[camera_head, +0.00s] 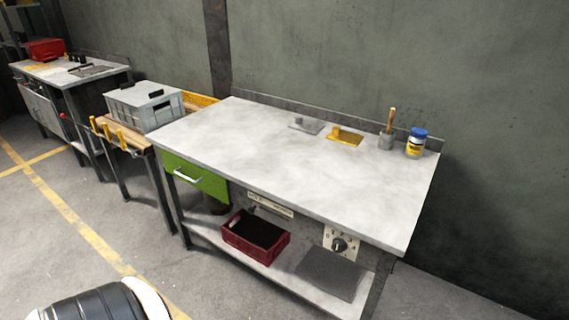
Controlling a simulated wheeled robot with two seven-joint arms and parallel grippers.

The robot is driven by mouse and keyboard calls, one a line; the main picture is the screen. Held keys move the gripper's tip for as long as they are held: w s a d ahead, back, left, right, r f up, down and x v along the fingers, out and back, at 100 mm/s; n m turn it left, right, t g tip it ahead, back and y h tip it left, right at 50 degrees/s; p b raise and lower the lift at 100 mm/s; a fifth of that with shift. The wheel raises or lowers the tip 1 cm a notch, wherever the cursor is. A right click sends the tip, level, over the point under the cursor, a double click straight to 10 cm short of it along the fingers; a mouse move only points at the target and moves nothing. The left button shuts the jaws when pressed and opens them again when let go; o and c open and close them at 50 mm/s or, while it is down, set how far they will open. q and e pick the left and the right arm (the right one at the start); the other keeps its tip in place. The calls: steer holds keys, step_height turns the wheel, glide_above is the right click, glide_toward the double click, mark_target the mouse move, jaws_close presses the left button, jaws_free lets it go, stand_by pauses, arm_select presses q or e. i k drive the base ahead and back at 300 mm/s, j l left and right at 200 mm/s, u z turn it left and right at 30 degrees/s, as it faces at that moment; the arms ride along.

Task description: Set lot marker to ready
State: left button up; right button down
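No thing in view is clearly readable as the lot marker. A grey plate (306,125) with a small upright part and a yellow plate (345,136) with a small raised part lie near the back edge of the workbench (290,158). A small pale label plate (270,204) sits under the bench's front edge; its lettering is too small to read. A dial with a black knob (340,243) on a pale numbered plate is to its right. Neither of my grippers is in view.
A pot with a wooden-handled brush (387,136) and a blue-lidded jar (416,143) stand at the bench's back right. Below are a green drawer (195,177), a red crate (256,237) and a dark mat (331,273). A grey crate (145,105) is left. The benchtop's middle is clear.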

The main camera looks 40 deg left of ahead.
mark_target(251, 210)
steer(key=u, duration=1.45)
